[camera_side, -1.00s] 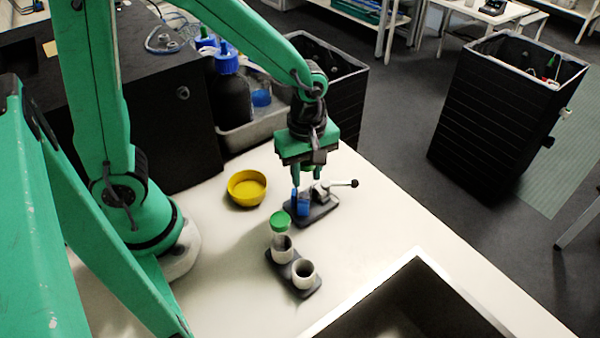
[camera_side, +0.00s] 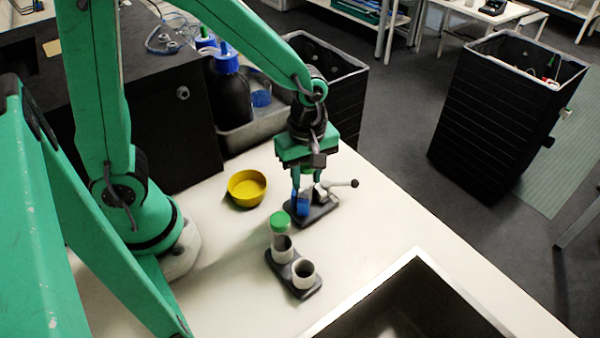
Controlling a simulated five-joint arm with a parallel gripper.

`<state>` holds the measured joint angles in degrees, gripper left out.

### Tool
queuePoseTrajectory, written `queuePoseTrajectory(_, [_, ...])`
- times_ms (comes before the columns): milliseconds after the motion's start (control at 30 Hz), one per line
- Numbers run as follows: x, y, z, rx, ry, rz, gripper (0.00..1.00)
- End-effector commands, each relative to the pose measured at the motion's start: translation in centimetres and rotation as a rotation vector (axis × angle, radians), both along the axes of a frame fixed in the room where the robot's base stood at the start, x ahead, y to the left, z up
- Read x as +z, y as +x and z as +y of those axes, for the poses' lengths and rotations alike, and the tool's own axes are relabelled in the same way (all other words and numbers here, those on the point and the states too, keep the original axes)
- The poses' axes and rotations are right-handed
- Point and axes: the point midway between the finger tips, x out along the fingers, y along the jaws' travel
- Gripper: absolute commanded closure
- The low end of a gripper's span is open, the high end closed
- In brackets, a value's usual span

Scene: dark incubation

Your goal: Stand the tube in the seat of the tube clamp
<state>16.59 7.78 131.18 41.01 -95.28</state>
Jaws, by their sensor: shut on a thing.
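My gripper (camera_side: 306,180) points straight down over the tube clamp and is shut on a tube, which is mostly hidden by the fingers and the clamp. The fingertips are close above the blue part. I cannot tell whether the tube's foot is in the seat.
A dark two-cup rack (camera_side: 306,293) stands in front, its rear cup holding a green-capped tube (camera_side: 280,226), its front cup (camera_side: 303,272) empty. A yellow bowl (camera_side: 246,188) is left of the clamp. A dark open bin (camera_side: 405,300) is at the front right.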

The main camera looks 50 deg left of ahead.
Motion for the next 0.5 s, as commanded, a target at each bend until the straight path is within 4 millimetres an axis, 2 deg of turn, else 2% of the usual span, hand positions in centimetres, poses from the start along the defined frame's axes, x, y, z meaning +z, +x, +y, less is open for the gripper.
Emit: queuePoseTrajectory(500, [-0.99, -0.03, 0.01, 0.0, 0.0, 0.001, 0.91])
